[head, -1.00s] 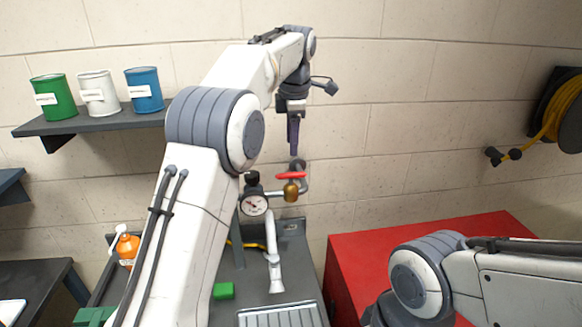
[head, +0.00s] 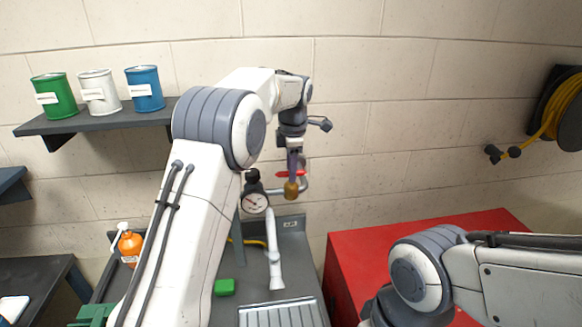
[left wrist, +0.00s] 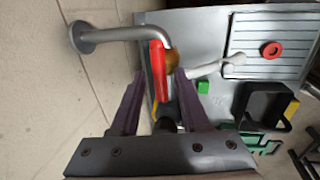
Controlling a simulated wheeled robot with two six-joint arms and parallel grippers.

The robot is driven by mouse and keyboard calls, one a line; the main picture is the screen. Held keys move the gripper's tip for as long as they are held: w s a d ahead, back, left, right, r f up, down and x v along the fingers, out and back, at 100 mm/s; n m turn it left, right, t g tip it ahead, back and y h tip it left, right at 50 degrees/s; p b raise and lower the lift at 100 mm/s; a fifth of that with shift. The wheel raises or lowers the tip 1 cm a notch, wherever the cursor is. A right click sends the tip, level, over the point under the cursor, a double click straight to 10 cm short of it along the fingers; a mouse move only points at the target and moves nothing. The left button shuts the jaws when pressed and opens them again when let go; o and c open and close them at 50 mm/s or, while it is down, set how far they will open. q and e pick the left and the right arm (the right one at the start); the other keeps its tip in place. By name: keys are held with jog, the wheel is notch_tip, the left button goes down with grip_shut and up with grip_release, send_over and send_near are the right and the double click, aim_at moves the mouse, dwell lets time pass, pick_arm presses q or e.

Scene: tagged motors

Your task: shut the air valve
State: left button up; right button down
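The air valve has a red lever handle (head: 284,174) above a brass body (head: 291,189), on a pipe by the wall. In the head view the handle lies roughly level, along the pipe run toward the gauge. My left gripper (head: 293,165) points down at the handle from above. In the left wrist view the handle (left wrist: 158,72) shows between the two spread fingers of my left gripper (left wrist: 158,78), with a gap visible on each side. The brass body is partly hidden behind the handle there. My right gripper is out of view; only the right arm shows.
A pressure gauge (head: 255,203) stands just left of the valve. A white nozzle-like piece (head: 274,250) and a green block (head: 224,287) are on the grey bench below. A red cabinet (head: 350,265) stands right. Cans sit on a wall shelf (head: 100,123).

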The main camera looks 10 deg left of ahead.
pick_arm(q)
grip_shut()
jog(key=shift+m, duration=0.3)
jog(key=shift+a+m+h+p, duration=0.1)
jog(key=shift+m+h+p, duration=0.3)
jog(key=shift+m, duration=0.8)
jog(key=m+p, duration=0.1)
jog(key=m, duration=0.2)
jog(key=shift+r+m, duration=0.1)
jog(key=shift+m, duration=0.2)
jog(key=m+p, duration=0.2)
jog(key=m, duration=0.1)
jog(key=m+h+p, duration=0.1)
jog(key=m, duration=0.2)
jog(key=shift+a+h+p, duration=0.2)
jog(key=shift+h+p, duration=0.1)
jog(key=shift+p, duration=0.05)
jog(key=m+g+p, duration=0.1)
jog(key=m+p, duration=0.1)
jog(key=m, duration=0.3)
jog(key=shift+w, duration=0.1)
jog(key=shift+m, duration=0.3)
